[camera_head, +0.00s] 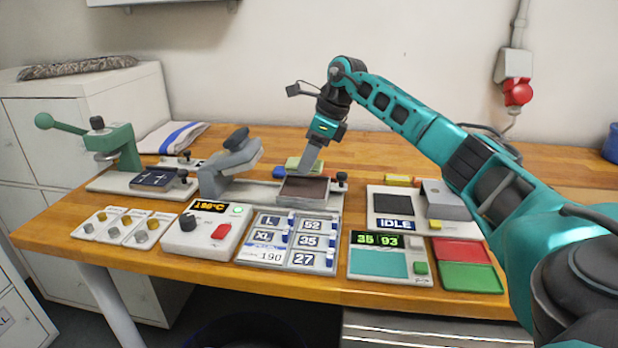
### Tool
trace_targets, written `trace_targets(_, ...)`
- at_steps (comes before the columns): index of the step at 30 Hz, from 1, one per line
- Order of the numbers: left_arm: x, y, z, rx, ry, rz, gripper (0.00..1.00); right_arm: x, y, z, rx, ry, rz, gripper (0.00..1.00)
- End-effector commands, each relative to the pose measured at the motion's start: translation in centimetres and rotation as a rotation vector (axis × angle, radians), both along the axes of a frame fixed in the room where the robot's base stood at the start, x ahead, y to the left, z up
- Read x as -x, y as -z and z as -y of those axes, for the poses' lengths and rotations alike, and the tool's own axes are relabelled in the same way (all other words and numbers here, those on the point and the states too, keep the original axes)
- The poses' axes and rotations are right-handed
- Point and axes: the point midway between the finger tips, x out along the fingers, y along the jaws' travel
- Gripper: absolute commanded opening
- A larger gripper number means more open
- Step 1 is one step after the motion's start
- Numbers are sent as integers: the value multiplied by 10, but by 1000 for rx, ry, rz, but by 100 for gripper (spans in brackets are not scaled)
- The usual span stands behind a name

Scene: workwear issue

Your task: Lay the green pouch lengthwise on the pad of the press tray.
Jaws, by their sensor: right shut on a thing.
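The green pouch (292,162) shows as a small olive-green shape at the fingertips of my right gripper (307,168), partly hidden by them. My right gripper points down and is shut on the pouch, at the back edge of the press tray. The press tray's dark brown pad (304,189) lies just in front of the fingers and looks bare. I cannot tell whether the pouch touches anything below it. My left gripper is not in view.
A grey press (230,168) stands left of the pad, and a green lever press (118,148) farther left. A small blue thing (279,172) sits beside the pouch. A control box (208,233), label panel (288,241) and IDLE unit (394,206) crowd the front and right.

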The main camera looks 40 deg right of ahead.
Motion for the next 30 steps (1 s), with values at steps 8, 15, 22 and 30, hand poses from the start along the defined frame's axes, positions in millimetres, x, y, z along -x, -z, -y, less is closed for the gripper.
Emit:
trace_targets(8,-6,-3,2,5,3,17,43,1,29,0,0,-1,-3,18)
trace_targets(15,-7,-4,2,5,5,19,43,0,46,0,0,-1,2,18)
trace_targets(22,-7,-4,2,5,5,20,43,0,48,0,0,-1,1,18)
trace_targets(30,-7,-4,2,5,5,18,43,0,49,0,0,-1,0,72)
